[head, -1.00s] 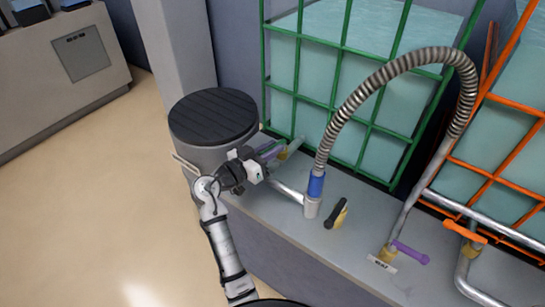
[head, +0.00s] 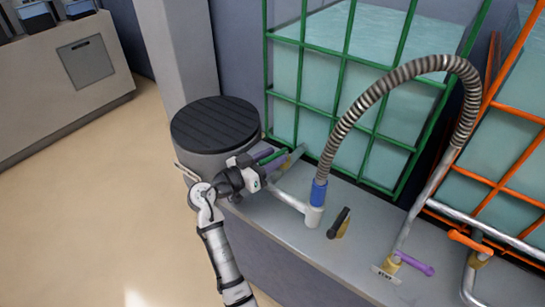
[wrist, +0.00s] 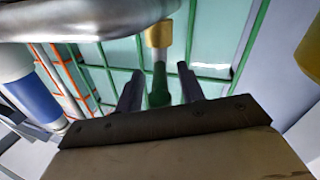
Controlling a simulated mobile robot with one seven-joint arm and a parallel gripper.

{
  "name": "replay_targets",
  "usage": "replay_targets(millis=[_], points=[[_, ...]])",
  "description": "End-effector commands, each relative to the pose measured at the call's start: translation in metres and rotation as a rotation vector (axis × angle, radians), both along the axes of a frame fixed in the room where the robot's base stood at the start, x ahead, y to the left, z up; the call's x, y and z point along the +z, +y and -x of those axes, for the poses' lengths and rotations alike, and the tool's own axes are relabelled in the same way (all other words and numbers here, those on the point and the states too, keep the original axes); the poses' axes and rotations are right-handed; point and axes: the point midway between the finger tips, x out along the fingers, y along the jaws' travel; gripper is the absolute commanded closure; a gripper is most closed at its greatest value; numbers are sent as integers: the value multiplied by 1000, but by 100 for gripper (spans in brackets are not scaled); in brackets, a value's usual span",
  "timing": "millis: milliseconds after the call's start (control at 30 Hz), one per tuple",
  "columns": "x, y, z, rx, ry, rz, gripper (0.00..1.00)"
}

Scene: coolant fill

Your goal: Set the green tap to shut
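The green tap handle (wrist: 158,88) shows in the wrist view, pointing from its brass fitting (wrist: 158,34) toward my gripper (wrist: 160,90). The two dark fingers stand apart on either side of the handle, with a narrow gap visible on each side. In the head view my gripper (head: 271,160) is at the bench's left end, beside the black-topped drum, and the green handle (head: 274,156) shows between its fingers. The brass fitting is mostly hidden there. I cannot tell whether the handle is at its shut position.
The ribbed hose (head: 388,78) rises from a blue collar (head: 319,192) right of my gripper. A black-handled tap (head: 340,222), a purple tap (head: 415,263) and an orange tap (head: 470,242) stand further right. The green cage (head: 405,148) is behind. The drum (head: 214,125) is close at left.

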Motion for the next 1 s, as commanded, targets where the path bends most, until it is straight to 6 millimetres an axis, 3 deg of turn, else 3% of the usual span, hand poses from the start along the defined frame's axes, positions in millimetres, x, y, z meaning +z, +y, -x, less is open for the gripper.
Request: replay_targets(millis=[400, 600, 1000], points=[[-1, 69, 54, 6, -1, 0, 61], [0, 94, 75, 3, -2, 0, 61], [0, 103, 83, 0, -1, -1, 61]])
